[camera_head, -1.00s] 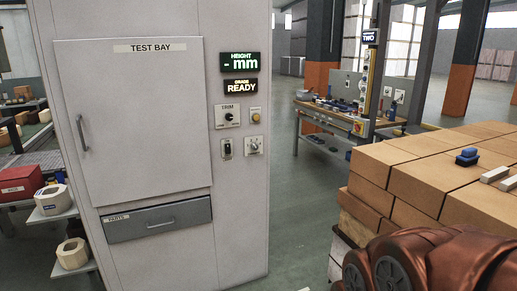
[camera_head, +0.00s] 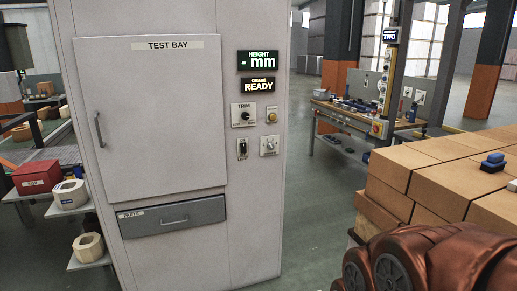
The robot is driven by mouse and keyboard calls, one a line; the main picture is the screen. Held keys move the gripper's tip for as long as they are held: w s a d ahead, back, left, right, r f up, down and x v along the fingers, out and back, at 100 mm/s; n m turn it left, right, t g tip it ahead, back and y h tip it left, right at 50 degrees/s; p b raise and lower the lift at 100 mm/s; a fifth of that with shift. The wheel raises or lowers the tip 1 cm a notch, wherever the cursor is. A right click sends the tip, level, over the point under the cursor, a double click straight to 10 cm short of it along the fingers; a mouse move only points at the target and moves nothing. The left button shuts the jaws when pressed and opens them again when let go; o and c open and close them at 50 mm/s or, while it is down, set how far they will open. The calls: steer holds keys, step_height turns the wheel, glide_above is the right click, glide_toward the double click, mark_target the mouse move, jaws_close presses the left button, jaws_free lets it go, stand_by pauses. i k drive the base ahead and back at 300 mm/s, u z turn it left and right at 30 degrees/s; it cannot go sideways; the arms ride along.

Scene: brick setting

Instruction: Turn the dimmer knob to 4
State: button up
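A tall grey cabinet (camera_head: 256,215) marked TEST BAY stands left of centre. Its right panel carries a black TRIM knob (camera_head: 244,115) on a light plate and, below it to the right, a silver knob (camera_head: 269,145) on another plate. Either could be the dimmer; their labels and settings are too small to read. A black switch (camera_head: 242,148) sits left of the silver knob. The displays above read HEIGHT "- mm" (camera_head: 258,61) and GRADE "READY" (camera_head: 258,85). Part of my copper-coloured arm shows at the bottom right. My gripper is not in view.
A workbench (camera_head: 345,118) stands behind. Grey floor (camera_head: 325,205) is clear between cabinet and stack.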

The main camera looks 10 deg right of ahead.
mark_target(270, 146)
steer(key=u, duration=0.2)
steer(key=i, duration=0.9)
steer(key=z, duration=0.45)
